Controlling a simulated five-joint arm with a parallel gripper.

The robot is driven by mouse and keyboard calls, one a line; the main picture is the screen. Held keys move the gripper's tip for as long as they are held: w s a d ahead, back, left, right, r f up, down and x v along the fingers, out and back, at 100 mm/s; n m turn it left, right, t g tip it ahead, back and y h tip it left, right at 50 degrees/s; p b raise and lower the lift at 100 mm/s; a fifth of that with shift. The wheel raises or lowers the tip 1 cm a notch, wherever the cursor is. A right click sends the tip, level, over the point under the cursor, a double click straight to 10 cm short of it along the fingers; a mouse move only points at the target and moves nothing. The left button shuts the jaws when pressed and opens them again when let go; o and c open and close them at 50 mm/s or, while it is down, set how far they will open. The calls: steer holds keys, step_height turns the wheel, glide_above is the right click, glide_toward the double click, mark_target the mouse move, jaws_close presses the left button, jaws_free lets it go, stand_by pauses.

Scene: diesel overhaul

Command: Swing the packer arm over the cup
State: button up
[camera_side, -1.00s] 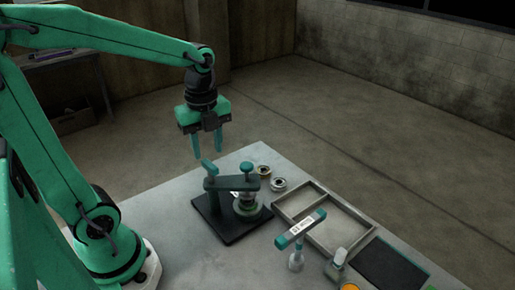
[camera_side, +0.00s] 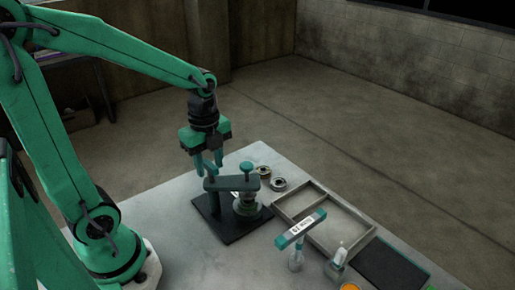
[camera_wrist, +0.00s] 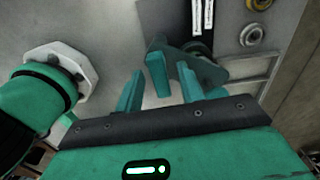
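The packer arm (camera_side: 231,184) is a dark teal bar on a black base plate (camera_side: 232,231). A teal handle stands at its left end and a round teal knob (camera_side: 247,167) at its right. The handle (camera_wrist: 157,72) shows clearly in the wrist view. A clear cup (camera_side: 247,208) with green in it sits on the plate below the bar's right part; I cannot tell if they line up. My gripper (camera_side: 209,164) is open and low at the handle. In the wrist view its fingers (camera_wrist: 160,92) stand apart on either side of the handle; contact cannot be told.
Two small round parts (camera_side: 278,184) lie behind the fixture. To the right are a divided tray (camera_side: 336,246), a labelled teal-ended bar (camera_side: 301,229) on a stand, a small bottle (camera_side: 336,262) and a dark mat (camera_side: 391,264). The table's front middle is clear.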

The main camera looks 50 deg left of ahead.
jaws_close()
stand_by(0.4)
jaws_free()
stand_by(0.5)
steer(key=shift+r, duration=2.75)
